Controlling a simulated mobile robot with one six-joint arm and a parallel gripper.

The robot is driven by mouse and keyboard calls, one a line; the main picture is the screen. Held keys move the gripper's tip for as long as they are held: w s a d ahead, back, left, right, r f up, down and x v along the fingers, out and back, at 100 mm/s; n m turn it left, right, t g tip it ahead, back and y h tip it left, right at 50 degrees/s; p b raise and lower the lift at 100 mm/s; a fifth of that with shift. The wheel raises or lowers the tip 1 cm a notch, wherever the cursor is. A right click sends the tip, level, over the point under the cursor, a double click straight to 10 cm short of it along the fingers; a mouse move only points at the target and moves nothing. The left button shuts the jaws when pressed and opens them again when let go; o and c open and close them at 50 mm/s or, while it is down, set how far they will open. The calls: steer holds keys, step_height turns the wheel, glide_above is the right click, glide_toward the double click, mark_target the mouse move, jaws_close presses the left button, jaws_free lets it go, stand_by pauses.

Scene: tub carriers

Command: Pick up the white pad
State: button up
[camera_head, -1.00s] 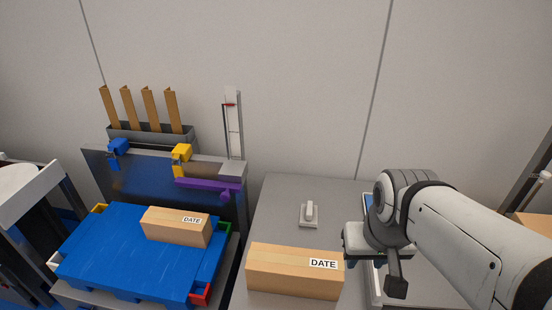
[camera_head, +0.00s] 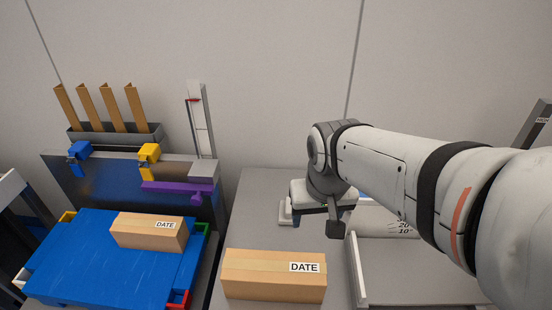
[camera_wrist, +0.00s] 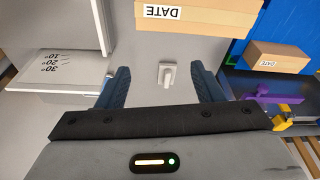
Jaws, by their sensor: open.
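The white pad (camera_head: 286,213) is a small flat block with a raised grip on top. It lies on the grey table, partly hidden behind my gripper (camera_head: 311,211) in the head view. In the wrist view the pad (camera_wrist: 163,83) shows whole, beyond the fingertips and between them in the picture. My gripper (camera_wrist: 160,70) is open and empty, its two dark blue fingers wide apart. No finger visibly touches the pad.
A cardboard box marked DATE (camera_head: 262,276) stands on the table in front of the pad. Another box (camera_head: 146,233) lies on a blue platform (camera_head: 70,262) at left. A white tray with angle marks (camera_head: 395,225) is at right. The table behind the pad is clear.

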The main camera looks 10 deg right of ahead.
steer(key=o, duration=0.5)
steer(key=w+f+b, duration=0.2)
steer(key=w+f, duration=0.3)
steer(key=w, duration=0.2)
steer(key=w+f+m+g+b, duration=0.1)
steer(key=w+f+b, duration=0.2)
steer(key=w+f, duration=0.2)
steer(key=w, duration=0.3)
steer(key=g+b, duration=0.1)
steer(key=b, duration=0.2)
glide_above(289, 209)
steer(key=shift+m, duration=0.4)
steer(key=f, duration=0.7)
steer(key=s+f, duration=0.1)
steer(key=f, duration=0.2)
steer(key=shift+d+f, duration=0.1)
steer(key=shift+f, duration=0.15)
steer(key=shift+w+f, duration=0.15)
steer(key=shift+f, duration=0.5)
steer(key=shift+w+f, duration=0.15)
steer(key=shift+f, duration=0.45)
steer(key=shift+w+f+b, duration=0.15)
steer(key=shift+f+b, duration=0.05)
steer(key=shift+f, duration=1.25)
steer(key=shift+w+f+b, duration=0.1)
steer(key=shift+f+b, duration=0.05)
steer(key=shift+f, duration=1.3)
